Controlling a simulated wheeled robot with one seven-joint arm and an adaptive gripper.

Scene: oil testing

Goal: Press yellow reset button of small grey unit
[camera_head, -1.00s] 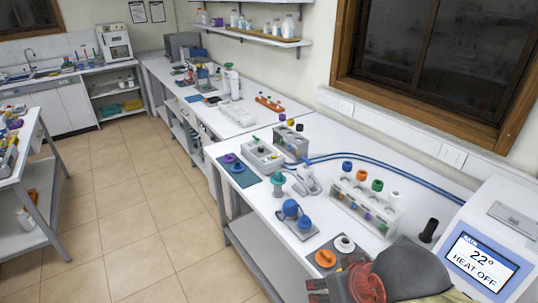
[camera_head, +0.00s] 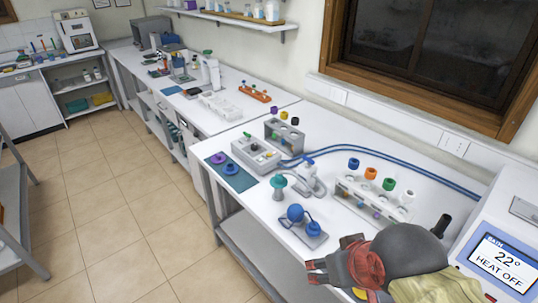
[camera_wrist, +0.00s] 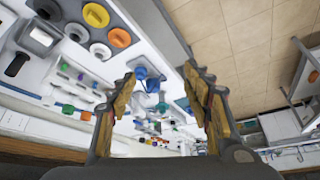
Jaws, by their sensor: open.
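A small light grey unit (camera_head: 258,155) with a green knob on top stands on the near bench, left of centre in the head view. I cannot make out a yellow button on it. A darker grey box (camera_head: 285,135) stands just behind it, beneath purple, yellow and black caps. My gripper (camera_head: 328,262) is over the front edge of the near bench, to the right of and nearer than the grey unit, and apart from it. In the wrist view, my gripper (camera_wrist: 160,78) has its two fingers spread with nothing held between them.
A blue double-bulb piece (camera_head: 304,222) and a teal stand (camera_head: 279,185) are between my gripper and the unit. A white tube rack (camera_head: 365,205) and a blue hose (camera_head: 400,170) are right. A bath with a screen (camera_head: 500,262) reads "22° HEAT OFF".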

